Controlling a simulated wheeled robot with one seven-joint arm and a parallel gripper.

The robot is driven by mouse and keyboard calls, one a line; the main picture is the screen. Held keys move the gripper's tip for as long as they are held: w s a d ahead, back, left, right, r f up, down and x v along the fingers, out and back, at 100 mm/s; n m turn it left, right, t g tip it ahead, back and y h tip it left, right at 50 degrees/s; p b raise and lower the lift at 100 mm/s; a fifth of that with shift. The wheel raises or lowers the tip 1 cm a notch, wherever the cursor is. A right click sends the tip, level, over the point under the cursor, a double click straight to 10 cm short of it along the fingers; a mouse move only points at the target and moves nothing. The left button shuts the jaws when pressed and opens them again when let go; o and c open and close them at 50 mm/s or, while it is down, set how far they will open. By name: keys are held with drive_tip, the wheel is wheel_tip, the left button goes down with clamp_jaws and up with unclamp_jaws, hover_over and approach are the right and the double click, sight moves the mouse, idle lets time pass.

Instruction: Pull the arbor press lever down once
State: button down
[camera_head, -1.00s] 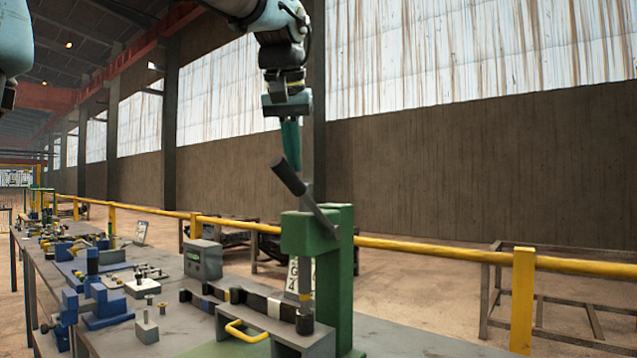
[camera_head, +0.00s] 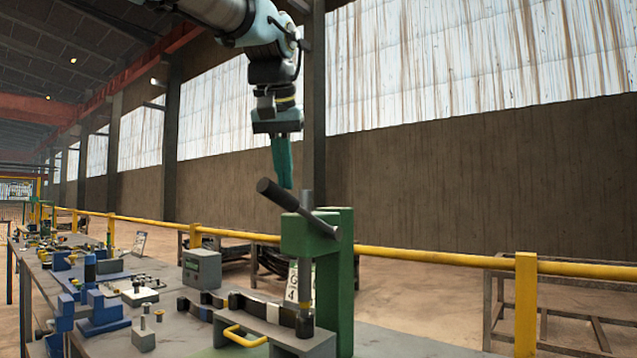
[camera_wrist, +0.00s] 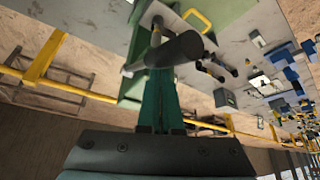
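The green arbor press (camera_head: 338,285) stands at the bench's front right, with an upright grey ram (camera_head: 305,272). Its lever has a dark cylindrical handle (camera_head: 277,195) that tilts up toward the left. My gripper (camera_head: 286,186) points down from above, its teal fingers together and nothing between them. The fingertips are at or just above the handle; I cannot tell for sure whether they touch. In the wrist view, the handle (camera_wrist: 178,51) crosses in front of the tips of my gripper (camera_wrist: 160,75) and hides them.
A grey box (camera_head: 202,269), blue fixtures (camera_head: 101,310) and small parts lie on the bench to the left. A yellow handle (camera_head: 243,338) is at the press's base. A yellow rail (camera_head: 430,254) runs behind. The air above the press is free apart from my arm.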

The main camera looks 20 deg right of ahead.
sight(279, 204)
drive_tip(key=shift+s+a+f+b, duration=0.15)
drive_tip(key=shift+a+f+b, duration=0.05)
drive_tip(key=shift+f+b, duration=0.45)
drive_tip(key=shift+s+a+f+b, duration=0.1)
drive_tip(key=shift+a+f+b, duration=0.15)
drive_tip(key=shift+f+b, duration=0.45)
drive_tip(key=shift+s+a+f+b, duration=0.2)
drive_tip(key=shift+f+b, duration=0.25)
drive_tip(key=shift+f, duration=0.35)
drive_tip(key=shift+f+b, duration=0.35)
drive_tip(key=shift+f, duration=0.05)
wheel_tip(279, 204, down, 4)
drive_tip(key=b, duration=0.2)
drive_tip(key=shift+a+r+b, duration=0.15)
drive_tip(key=shift+r+b, duration=0.05)
drive_tip(key=shift+b, duration=0.15)
drive_tip(key=shift+f, duration=0.1)
drive_tip(key=shift+w+d+f+b, duration=0.1)
drive_tip(key=shift+d+f+b, duration=0.05)
drive_tip(key=shift+f+b, duration=0.55)
drive_tip(key=shift+d+f+b, duration=0.1)
drive_tip(key=shift+f+b, duration=0.35)
drive_tip(key=shift+f, duration=0.6)
